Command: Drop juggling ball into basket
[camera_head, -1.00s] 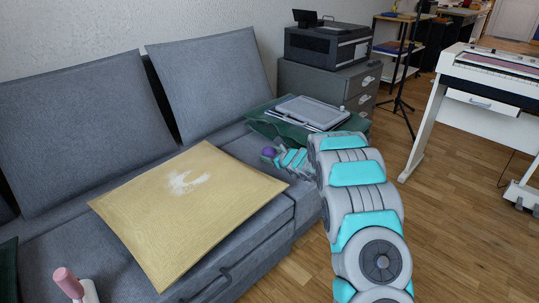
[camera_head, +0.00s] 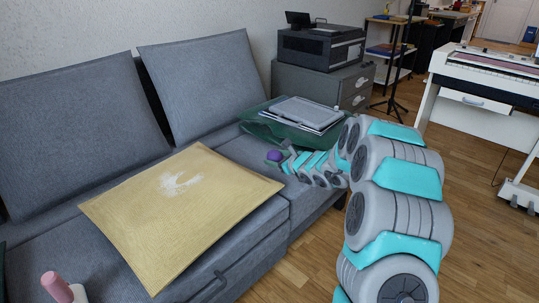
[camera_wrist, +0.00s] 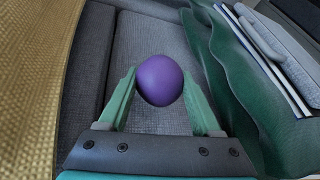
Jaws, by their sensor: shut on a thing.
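A purple juggling ball (camera_wrist: 160,80) is held between the two green fingers of my gripper (camera_wrist: 160,90) in the wrist view. The ball (camera_head: 274,156) also shows in the head view at the tip of my gripper (camera_head: 281,160), over the grey sofa (camera_head: 235,165). The gripper is shut on the ball. The ball appears above the sofa seat, but how far above I cannot tell. No basket can be made out in either view.
A yellow cushion (camera_head: 175,215) lies on the sofa left of the gripper. A green fabric item (camera_head: 275,128) with a tablet-like board (camera_head: 305,112) on it lies at the sofa's right end. A drawer cabinet (camera_head: 325,84) with a printer stands behind. Wooden floor is open at right.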

